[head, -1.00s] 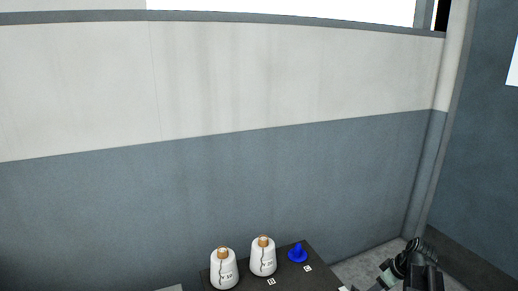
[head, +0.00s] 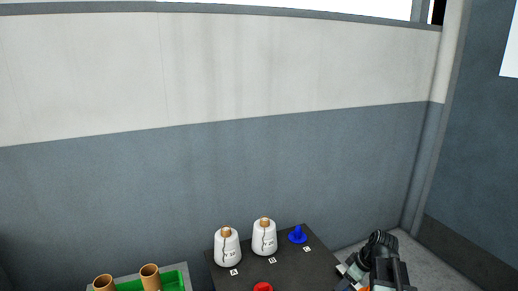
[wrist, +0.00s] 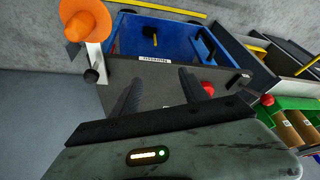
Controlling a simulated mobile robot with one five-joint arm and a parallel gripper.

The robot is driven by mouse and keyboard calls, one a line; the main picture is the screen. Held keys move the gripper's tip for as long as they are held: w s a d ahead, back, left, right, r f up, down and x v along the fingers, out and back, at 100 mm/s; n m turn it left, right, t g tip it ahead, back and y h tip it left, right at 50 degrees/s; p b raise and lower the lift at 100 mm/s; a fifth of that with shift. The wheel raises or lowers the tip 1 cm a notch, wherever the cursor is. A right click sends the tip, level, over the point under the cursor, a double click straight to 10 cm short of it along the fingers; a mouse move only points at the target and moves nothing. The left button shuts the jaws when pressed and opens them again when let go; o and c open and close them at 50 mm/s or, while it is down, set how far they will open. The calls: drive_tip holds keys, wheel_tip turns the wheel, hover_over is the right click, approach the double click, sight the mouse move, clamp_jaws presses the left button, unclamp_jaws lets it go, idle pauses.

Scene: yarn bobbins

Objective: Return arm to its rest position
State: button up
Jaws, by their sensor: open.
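My gripper (wrist: 160,78) shows in the wrist view with its two dark fingers apart and nothing between them. Its fingers stand in front of a dark grey surface. In the head view my arm is folded at the lower right, beside the dark table (head: 285,262); the gripper's fingers cannot be made out there.
Two white yarn bobbins (head: 227,248) (head: 264,238), a blue peg (head: 298,236) and a red peg (head: 263,287) stand on the table. A green tray (head: 174,279) with brown tubes is at lower left. The wrist view shows a blue bin (wrist: 180,42) and an orange object (wrist: 86,24).

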drive_tip(key=s+a+f+m+g+h+b, duration=0.1)
drive_tip(key=s+a+f+m+b, duration=0.2)
drive_tip(key=a, duration=0.4)
drive_tip(key=s+a+f+g+h+b, duration=0.1)
drive_tip(key=s+a+f+b, duration=0.3)
drive_tip(key=a, duration=0.4)
wheel_tip(320, 180, up, 12)
drive_tip(key=s+d+m+g+h+p, duration=0.1)
drive_tip(key=m+p, duration=0.5)
drive_tip(key=p, duration=0.8)
drive_tip(key=shift+s+d+p, duration=0.3)
drive_tip(key=shift+s+d, duration=0.15)
drive_tip(key=shift+s, duration=0.15)
drive_tip(key=c, duration=0.3)
drive_tip(key=shift+a, duration=0.1)
drive_tip(key=shift+c, duration=0.2)
